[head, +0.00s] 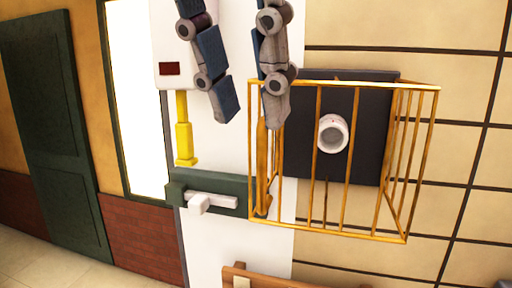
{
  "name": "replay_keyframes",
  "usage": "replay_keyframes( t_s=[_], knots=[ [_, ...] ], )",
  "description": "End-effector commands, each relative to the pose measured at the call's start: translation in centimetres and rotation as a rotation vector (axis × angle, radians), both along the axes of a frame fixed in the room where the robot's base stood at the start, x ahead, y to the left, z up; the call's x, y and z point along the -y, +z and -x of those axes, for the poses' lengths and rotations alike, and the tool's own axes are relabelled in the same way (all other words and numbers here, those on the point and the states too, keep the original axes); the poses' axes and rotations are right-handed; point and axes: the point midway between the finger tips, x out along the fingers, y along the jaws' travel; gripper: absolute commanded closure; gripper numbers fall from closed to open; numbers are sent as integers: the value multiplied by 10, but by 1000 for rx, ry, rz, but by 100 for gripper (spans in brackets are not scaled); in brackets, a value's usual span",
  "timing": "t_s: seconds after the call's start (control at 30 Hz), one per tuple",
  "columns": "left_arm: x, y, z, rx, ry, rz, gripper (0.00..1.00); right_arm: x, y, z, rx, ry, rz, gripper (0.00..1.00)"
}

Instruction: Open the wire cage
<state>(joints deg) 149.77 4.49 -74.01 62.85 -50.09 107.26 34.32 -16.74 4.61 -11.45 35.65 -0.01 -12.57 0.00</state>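The wire cage (319,150) is a box of thin golden bars on the wall at the right of centre. It stands in front of a dark panel (375,100), and a white round knob (333,134) shows through its bars. A thicker golden upright bar (261,165) runs along its left side. The cage looks closed. My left gripper (250,112) comes in from the top, its two jointed fingers apart with nothing visible between them. The right fingertip overlaps the cage's upper left corner in the picture; I cannot tell whether they touch. My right gripper is out of view.
Left of the cage are a white box (171,68) with a yellow lever (184,135) and a dark green plate (180,190) with a white handle (212,200). A wooden piece (285,281) is below. A dark green door (60,130) stands far left.

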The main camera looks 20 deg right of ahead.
Motion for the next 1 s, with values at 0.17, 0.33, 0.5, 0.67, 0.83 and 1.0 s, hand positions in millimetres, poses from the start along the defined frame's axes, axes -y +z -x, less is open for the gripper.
replay_keyframes(
  t_s=[0.17,0.33,0.5,0.67,0.83,1.0],
  knots=[
    [6,-22,-7,-3,-2,-1,76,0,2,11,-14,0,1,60],
    [12,-43,-13,-5,-2,0,76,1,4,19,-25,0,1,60],
    [17,-57,-17,-5,0,4,76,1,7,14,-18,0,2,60],
    [18,-63,-18,-4,-1,4,76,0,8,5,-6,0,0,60],
    [19,-63,-19,-4,-2,6,76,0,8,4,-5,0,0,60],
    [19,-63,-18,-5,-2,5,88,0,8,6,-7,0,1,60]
  ],
)
